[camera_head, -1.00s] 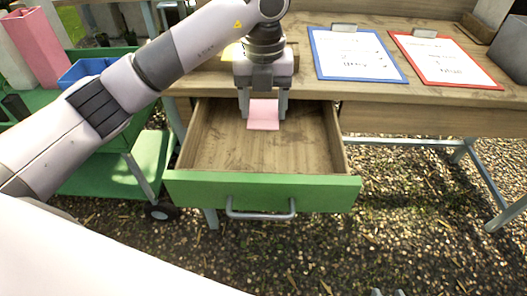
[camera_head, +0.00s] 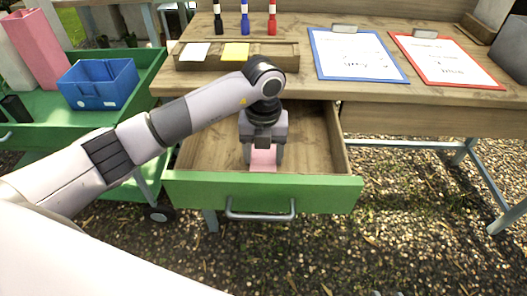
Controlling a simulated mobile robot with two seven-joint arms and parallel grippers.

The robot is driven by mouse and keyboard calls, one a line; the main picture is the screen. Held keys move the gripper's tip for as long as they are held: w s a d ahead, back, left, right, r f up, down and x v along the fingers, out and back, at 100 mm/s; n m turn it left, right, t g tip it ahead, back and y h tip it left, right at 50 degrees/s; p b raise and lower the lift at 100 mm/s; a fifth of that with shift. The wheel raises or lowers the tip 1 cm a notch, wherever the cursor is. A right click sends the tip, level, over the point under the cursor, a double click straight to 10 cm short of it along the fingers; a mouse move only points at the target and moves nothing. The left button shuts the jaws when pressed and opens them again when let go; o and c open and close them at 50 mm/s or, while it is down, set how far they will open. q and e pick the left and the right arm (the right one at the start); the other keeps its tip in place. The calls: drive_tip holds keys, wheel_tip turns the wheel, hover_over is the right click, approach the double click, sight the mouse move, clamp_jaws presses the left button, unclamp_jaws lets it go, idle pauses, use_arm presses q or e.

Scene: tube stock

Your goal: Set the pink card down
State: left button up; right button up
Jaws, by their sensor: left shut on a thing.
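The pink card (camera_head: 263,158) is between the fingers of my left gripper (camera_head: 263,163), inside the open drawer (camera_head: 320,155). The gripper is shut on the card and points down, low in the drawer behind its green front (camera_head: 262,192). The upper part of the card is hidden by the gripper. I cannot tell whether the card touches the drawer floor. My right gripper is not in view.
A wooden holder (camera_head: 283,58) with a white card (camera_head: 194,52) and a yellow card (camera_head: 235,52) stands on the desk, with several markers behind. A blue clipboard (camera_head: 400,74) and a red clipboard (camera_head: 493,82) lie to the right. A green cart (camera_head: 150,70) with a blue bin (camera_head: 98,92) stands left.

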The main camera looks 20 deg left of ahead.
sight(263, 161)
use_arm(q)
drive_tip(key=shift+f, duration=0.1)
drive_tip(key=o, duration=1)
drive_tip(key=shift+r, duration=0.25)
wheel_tip(263, 161, up, 12)
drive_tip(key=shift+f+p, duration=0.1)
drive_tip(key=shift+p, duration=0.2)
drive_tip(key=shift+s, duration=0.1)
